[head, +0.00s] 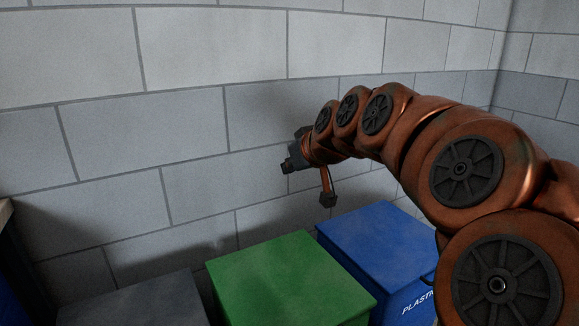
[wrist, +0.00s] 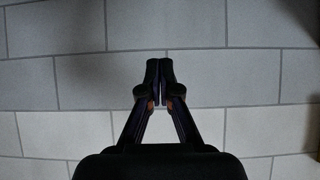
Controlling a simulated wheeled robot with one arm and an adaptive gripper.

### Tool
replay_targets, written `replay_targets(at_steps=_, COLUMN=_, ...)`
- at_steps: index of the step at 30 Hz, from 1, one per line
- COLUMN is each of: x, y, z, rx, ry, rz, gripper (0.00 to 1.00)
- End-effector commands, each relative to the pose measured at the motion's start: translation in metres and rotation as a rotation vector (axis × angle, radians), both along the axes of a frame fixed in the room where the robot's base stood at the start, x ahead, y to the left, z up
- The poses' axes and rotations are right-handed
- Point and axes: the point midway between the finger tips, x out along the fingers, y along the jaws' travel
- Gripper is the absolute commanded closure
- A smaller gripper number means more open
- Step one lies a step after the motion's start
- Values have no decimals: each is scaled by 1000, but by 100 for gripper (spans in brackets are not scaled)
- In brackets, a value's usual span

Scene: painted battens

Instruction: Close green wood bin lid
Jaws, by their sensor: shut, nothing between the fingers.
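The green bin lid (head: 290,280) shows in the head view at the bottom middle. It lies flat like a closed top, between a grey bin and a blue bin. The lower part of the green bin is out of frame. My gripper (head: 287,167) is above and behind the green lid, near the wall, apart from the lid. In the wrist view my gripper (wrist: 160,72) has its two fingers together with nothing between them, in front of the block wall. No bin shows in the wrist view.
A blue bin (head: 375,245) with white lettering, partly cut off, stands right of the green one. A dark grey bin (head: 135,305) stands left. A grey block wall (head: 210,50) runs behind them. A dark object with a light top edge (head: 6,212) is at far left.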

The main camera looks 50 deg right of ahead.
Motion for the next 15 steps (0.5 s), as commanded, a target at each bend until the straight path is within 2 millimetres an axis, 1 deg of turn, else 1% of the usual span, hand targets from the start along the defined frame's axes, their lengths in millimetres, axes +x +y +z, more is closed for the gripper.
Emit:
replay_targets(at_steps=4, x=0, y=0, z=2, rx=0, ry=0, rz=0, gripper=100)
replay_targets(at_steps=7, x=0, y=-1, z=8, rx=-1, ry=-2, rz=-1, gripper=100)
replay_targets(at_steps=15, x=1, y=-1, z=41, rx=-4, ry=-2, rz=0, gripper=100)
